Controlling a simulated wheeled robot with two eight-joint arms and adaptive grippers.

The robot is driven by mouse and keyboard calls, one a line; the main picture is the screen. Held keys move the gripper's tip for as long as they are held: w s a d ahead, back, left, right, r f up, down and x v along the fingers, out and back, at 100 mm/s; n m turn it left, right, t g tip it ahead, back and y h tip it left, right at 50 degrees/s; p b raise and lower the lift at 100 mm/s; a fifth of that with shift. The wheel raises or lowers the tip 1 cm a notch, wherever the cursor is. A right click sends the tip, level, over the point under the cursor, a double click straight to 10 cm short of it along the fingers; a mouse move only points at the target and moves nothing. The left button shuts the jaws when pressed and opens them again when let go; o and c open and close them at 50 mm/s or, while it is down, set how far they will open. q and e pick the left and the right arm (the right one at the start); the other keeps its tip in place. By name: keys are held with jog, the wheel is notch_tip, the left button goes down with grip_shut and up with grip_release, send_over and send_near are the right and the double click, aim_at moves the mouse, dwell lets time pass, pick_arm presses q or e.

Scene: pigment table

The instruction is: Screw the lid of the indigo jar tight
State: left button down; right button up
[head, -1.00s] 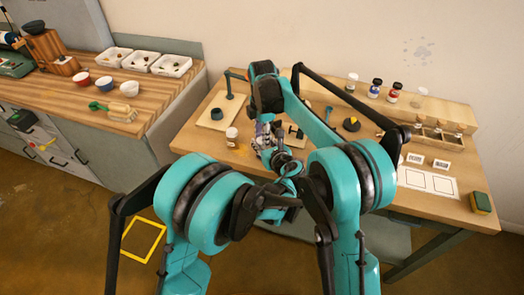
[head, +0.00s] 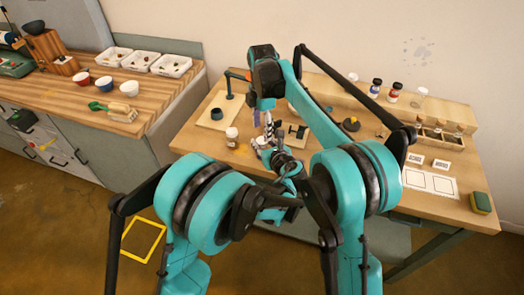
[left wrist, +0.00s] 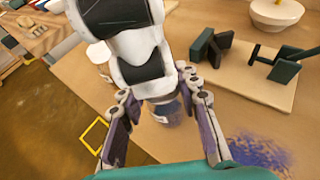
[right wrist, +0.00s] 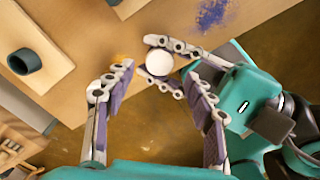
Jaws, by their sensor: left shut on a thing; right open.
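The indigo jar (left wrist: 166,112) is upright between the fingers of my left gripper (left wrist: 163,120), which is shut on it. Its blue content shows through the side in the left wrist view. Its round white lid (right wrist: 159,62) shows from above in the right wrist view; I cannot tell how tight it sits. My right gripper (right wrist: 155,105) is open, its fingers spread apart with the lid visible between and beyond them. In the left wrist view a right gripper finger hides the jar's top. In the head view both grippers meet near the table's front edge, and the jar is mostly hidden.
A jar with a white lid (head: 232,133) stands left of the grippers. A board with a dark ring (right wrist: 24,61) lies further left. Blue powder (left wrist: 258,150) stains the wood near the jar.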

jog(key=o, duration=0.6)
jog(key=shift+c, duration=0.2)
notch_tip(320, 180, up, 12)
dwell(0.3)
pick_arm(q)
jog(key=c, duration=1)
grip_release()
jog(key=v, duration=1.2)
